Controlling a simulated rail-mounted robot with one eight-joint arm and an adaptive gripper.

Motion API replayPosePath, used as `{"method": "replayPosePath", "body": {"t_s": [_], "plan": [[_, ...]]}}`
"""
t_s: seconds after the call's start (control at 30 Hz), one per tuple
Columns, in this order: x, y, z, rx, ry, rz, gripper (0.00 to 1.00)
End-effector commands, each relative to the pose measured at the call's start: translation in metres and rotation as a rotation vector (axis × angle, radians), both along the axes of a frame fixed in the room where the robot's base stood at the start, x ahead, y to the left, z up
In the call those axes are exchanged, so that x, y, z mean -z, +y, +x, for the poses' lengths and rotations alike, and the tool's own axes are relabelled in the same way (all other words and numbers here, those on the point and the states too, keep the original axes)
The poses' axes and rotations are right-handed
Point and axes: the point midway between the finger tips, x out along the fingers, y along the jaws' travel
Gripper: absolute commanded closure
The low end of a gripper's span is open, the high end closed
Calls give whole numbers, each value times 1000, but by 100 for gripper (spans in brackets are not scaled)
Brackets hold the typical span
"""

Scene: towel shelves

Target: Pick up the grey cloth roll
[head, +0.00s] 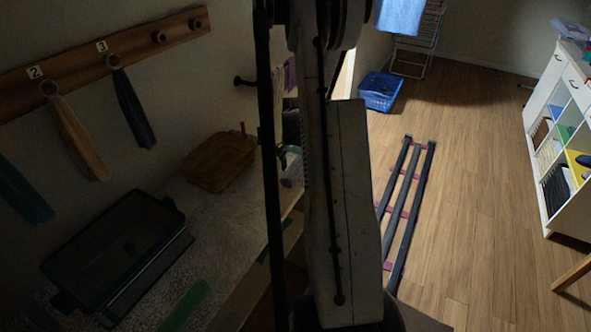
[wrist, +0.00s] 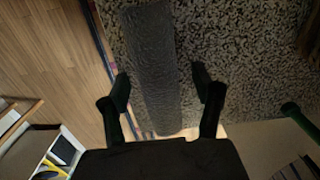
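The grey cloth roll (wrist: 150,65) shows in the wrist view as a long grey strip running from the top edge down between my fingers. It lies over a speckled grey surface (wrist: 235,40). My gripper (wrist: 160,88) is open, with one dark finger on each side of the roll. A gap shows between the roll and the right finger; the left finger is close to the roll's edge. I cannot tell whether the fingers are level with the roll or above it. In the head view my arm and column cover the middle, and I cannot make out the roll there.
In the head view, a dark lidded bin (head: 115,250) and a wicker basket (head: 220,160) stand on the speckled counter at left. Towels hang from numbered pegs above. A blue basket (head: 380,92) and a white shelf unit (head: 552,190) stand around a mostly clear wooden floor.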

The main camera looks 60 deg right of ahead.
Motion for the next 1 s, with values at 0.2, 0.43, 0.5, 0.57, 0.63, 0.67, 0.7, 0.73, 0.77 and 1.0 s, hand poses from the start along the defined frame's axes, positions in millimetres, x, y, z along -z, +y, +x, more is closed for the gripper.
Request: {"method": "replayPosePath", "body": {"t_s": [0.2, 0.43, 0.5, 0.57, 0.63, 0.67, 0.7, 0.73, 0.77, 1.0], "plan": [[0, 0, 0, 0, 0, 0, 69], [0, 0, 0, 0, 0, 0, 87], [0, 0, 0, 0, 0, 0, 87], [0, 0, 0, 0, 0, 0, 87], [-1, 0, 0, 0, 0, 0, 87], [-1, 0, 0, 0, 0, 0, 87], [-2, 0, 0, 0, 0, 0, 87], [-3, 0, 0, 0, 0, 0, 87], [-4, 0, 0, 0, 0, 0, 87], [-27, 0, 0, 0, 0, 0, 87]]}}
